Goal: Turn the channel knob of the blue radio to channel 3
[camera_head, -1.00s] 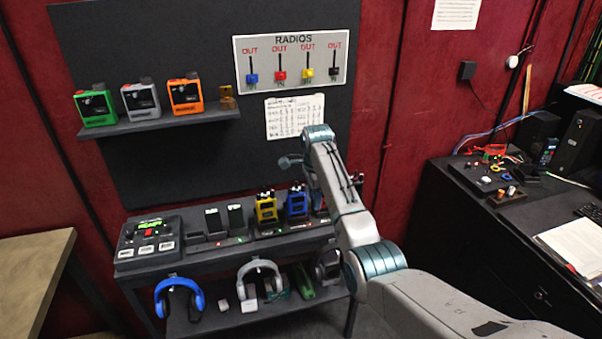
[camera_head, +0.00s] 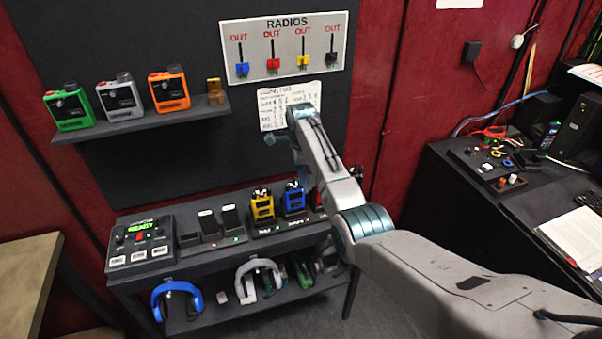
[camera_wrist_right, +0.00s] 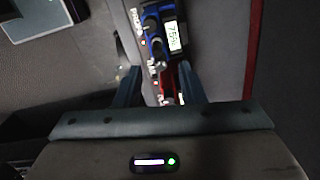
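The blue radio (camera_head: 293,200) stands upright on the rack's upper deck, right of the yellow radio (camera_head: 262,206). In the right wrist view the blue radio (camera_wrist_right: 154,32) is at the top centre, with a lit display beside its dark top parts. I cannot read the channel knob's setting. My right gripper (camera_wrist_right: 158,72) is open, its two fingers apart and pointing towards the radios; nothing is held between them. A red radio (camera_wrist_right: 171,80) shows between the fingers, partly hidden. My left gripper is not in view.
A control panel (camera_head: 140,240) sits at the rack's left end. Green, grey and orange radios stand on the wall shelf (camera_head: 150,122). A cluttered black desk (camera_head: 470,200) is at the right. A pinned sheet (camera_head: 272,105) is behind my arm.

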